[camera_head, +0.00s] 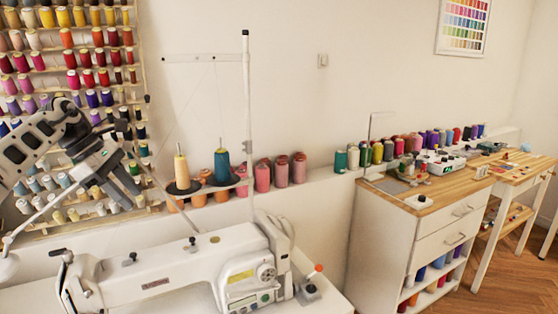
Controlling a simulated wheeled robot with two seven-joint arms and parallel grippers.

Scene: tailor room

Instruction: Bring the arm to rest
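My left arm (45,135) comes in from the left edge, grey and black, raised in front of the thread rack. My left gripper (128,188) hangs at its end, tilted down and to the right, above the left part of the sewing machine. It appears apart from the machine. Its dark fingers blend with the spools behind, so the gap between them is unclear. I see nothing held in it. My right arm and gripper are not in view.
A white sewing machine (190,268) fills the bottom front, with a tall thread stand (246,110) behind it. A wall rack (95,50) of spools stands at the left. A wooden-topped cabinet (430,188) with spools and tools is at the right. Bare floor (500,262) shows at lower right.

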